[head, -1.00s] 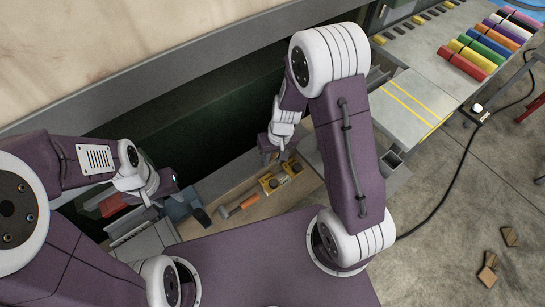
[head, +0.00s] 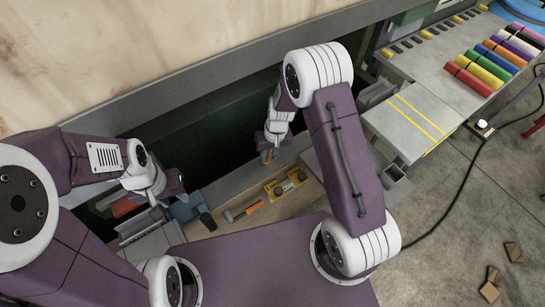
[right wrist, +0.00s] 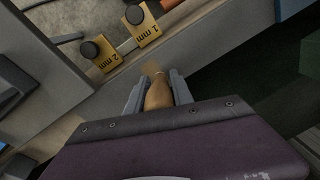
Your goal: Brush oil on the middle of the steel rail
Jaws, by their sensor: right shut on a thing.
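My right gripper (head: 268,154) is shut on the tan wooden handle (right wrist: 158,94) of a tool, which looks like the brush. In the right wrist view the handle stands between the two grey fingers (right wrist: 157,92). The brush's bristles are hidden. A flat grey steel piece (head: 402,128) with two yellow lines across it lies to the right of my right arm. I cannot tell for certain that it is the steel rail. My left gripper (head: 160,200) hangs at the left, and its fingers are too small to read. No oil shows.
Two yellow blocks (head: 284,185) with black knobs, marked 1 mm and 2 mm in the right wrist view (right wrist: 120,40), lie near an orange-handled hammer (head: 242,211). Coloured cylinders (head: 488,65) line the bench at upper right. A dark cable crosses the floor.

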